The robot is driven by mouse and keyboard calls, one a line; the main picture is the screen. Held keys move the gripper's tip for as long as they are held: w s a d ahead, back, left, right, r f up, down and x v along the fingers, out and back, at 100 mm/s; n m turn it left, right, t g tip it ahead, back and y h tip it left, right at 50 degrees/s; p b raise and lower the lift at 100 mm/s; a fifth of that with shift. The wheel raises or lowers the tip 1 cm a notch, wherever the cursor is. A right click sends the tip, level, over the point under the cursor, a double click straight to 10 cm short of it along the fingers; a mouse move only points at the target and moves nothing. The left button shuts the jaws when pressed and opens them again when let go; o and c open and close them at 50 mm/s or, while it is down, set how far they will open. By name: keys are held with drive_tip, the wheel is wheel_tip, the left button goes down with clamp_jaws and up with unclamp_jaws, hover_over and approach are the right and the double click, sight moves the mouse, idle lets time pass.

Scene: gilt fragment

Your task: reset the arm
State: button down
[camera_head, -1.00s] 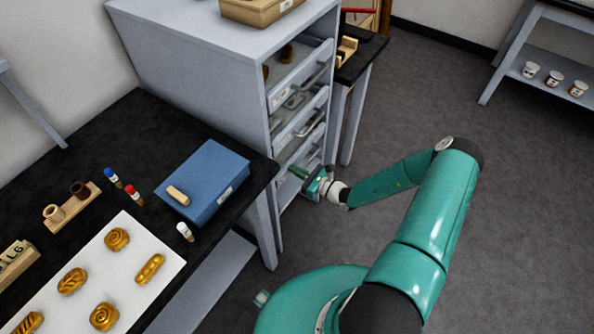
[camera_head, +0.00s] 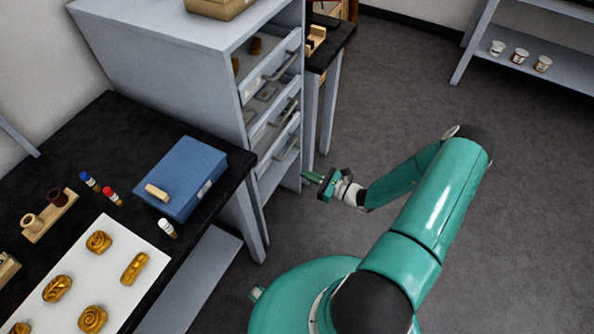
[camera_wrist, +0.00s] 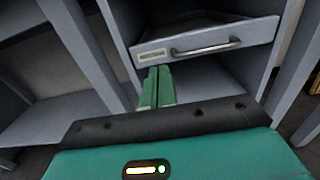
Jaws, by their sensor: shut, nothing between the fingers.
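My gripper (camera_head: 312,178) is at the end of my teal arm, beside the lower front of the grey drawer cabinet (camera_head: 160,50). In the wrist view its two green fingers (camera_wrist: 157,88) lie side by side, shut with nothing between them. They point toward a drawer (camera_wrist: 215,45) with a bar handle and a label, and the open space below it. I cannot tell whether the fingertips touch the cabinet; in the head view they look close to its front edge.
A black table (camera_head: 130,120) at left holds a blue box (camera_head: 182,175), a white board (camera_head: 150,255) with golden pieces, and small bottles. Several cabinet drawers are pulled out by differing amounts. A shelf with white cups (camera_head: 520,57) stands at the back right. Open floor (camera_head: 400,100) lies right of the cabinet.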

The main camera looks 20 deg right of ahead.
drive_tip(key=shift+s+d, duration=0.2)
drive_tip(key=shift+s, duration=0.1)
